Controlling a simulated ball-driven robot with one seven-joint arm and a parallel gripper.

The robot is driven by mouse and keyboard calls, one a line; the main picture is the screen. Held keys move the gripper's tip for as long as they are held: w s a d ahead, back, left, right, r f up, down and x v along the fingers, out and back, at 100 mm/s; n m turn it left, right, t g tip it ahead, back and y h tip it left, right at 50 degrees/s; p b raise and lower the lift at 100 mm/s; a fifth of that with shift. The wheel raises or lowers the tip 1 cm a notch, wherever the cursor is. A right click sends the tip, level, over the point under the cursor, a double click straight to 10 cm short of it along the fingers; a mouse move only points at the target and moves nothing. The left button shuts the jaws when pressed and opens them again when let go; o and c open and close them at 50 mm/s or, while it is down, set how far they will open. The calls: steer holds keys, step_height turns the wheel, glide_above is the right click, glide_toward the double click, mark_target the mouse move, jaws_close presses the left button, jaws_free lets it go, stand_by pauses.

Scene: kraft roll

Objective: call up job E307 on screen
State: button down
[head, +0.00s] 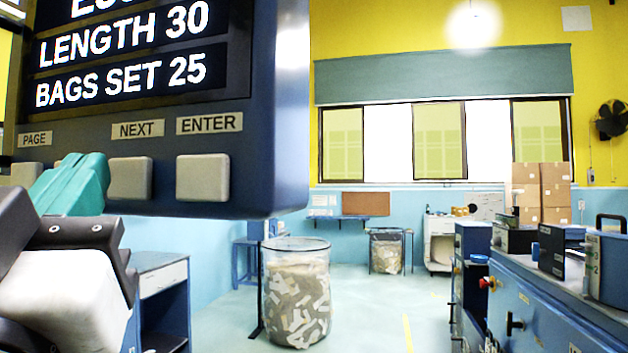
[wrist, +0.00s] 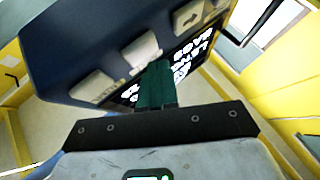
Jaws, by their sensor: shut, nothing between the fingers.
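The control panel (head: 265,110) fills the upper left of the head view. Its screen (head: 150,55) reads LENGTH 30 and BAGS SET 25; the line above begins with E and is cut off. Under it are the NEXT button (head: 131,179), the ENTER button (head: 203,178) and a PAGE label (head: 35,139). My gripper (head: 88,172), with teal fingers, is shut and empty. Its tips overlap the panel between the PAGE and NEXT buttons, hiding part of that row. In the wrist view the gripper (wrist: 157,75) points at the panel (wrist: 75,50); I cannot tell whether it touches.
A clear bin of paper scraps (head: 297,295) stands on the floor below the panel. A blue machine bench (head: 540,300) is at the right, with cartons (head: 540,190) behind it. The floor between bin and bench is open.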

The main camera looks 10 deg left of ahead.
steer(key=shift+s, duration=0.1)
steer(key=s, duration=0.4)
steer(key=shift+s+a+b, duration=0.2)
steer(key=shift+s+b, duration=0.1)
steer(key=shift+s, duration=0.1)
stand_by(0.7)
